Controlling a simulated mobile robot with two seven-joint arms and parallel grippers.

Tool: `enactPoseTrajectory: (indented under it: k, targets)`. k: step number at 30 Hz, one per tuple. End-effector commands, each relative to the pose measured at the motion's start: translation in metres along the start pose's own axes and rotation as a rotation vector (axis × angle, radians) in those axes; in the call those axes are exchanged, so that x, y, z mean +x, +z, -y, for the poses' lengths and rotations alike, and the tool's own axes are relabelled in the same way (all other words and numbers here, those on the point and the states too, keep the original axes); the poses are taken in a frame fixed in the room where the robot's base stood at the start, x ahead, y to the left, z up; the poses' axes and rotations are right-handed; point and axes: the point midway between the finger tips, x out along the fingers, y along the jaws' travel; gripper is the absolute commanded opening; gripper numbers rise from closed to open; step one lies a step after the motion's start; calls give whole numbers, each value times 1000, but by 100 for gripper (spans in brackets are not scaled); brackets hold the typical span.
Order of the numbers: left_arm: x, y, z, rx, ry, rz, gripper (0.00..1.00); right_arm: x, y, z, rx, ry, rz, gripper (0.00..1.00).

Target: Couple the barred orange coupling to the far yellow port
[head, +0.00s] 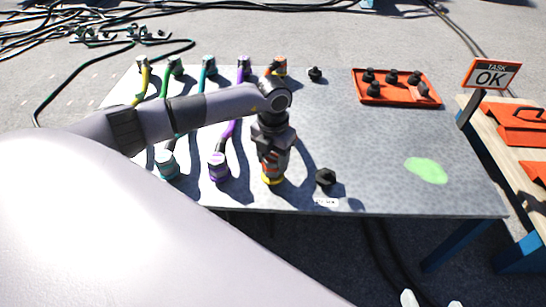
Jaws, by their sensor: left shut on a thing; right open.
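My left gripper (274,145) points down at the front middle of the grey table, shut on the orange coupling (275,163), whose grey body has orange bands. The coupling is roughly upright, directly above a yellow port ring (271,180) at the table's front edge. I cannot tell whether it is seated or just above the ring. Another yellow fitting (143,65), with a yellow cable, stands at the far left of the table. An orange fitting (279,64) stands at the back, partly behind my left arm.
Teal (167,167) and purple (218,170) couplings stand left of the gripper. A black cap (325,177) lies close right, another (315,73) at the back. An orange tray (397,100) holds several black caps. The table's right half is mostly clear around a green patch (427,170).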

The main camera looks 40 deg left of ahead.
Motion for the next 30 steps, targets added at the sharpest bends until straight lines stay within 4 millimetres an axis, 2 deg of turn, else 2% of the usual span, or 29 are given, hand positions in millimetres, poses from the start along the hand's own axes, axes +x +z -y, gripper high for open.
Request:
enactPoseTrajectory:
  k: [11, 12, 14, 23, 26, 30]
  targets:
    - [8, 0, 0, 1, 0, 1, 17, 2, 5, -1, 0, 0, 0, 83]
    - [7, 0, 0, 1, 0, 1, 66, 2, 4, -1, 0, 0, 0, 83]
    - [7, 0, 0, 1, 0, 1, 83, 2, 4, 0, 0, 0, 0, 83]
    - [8, 0, 0, 1, 1, -2, 83, 2, 4, 0, 2, -2, 0, 83]
    - [-3, 0, 0, 1, 0, 1, 83, 0, 0, 0, -3, 0, -1, 83]
    - [-27, 1, 0, 1, 0, 4, 83, -4, -7, -2, -31, 19, -1, 83]
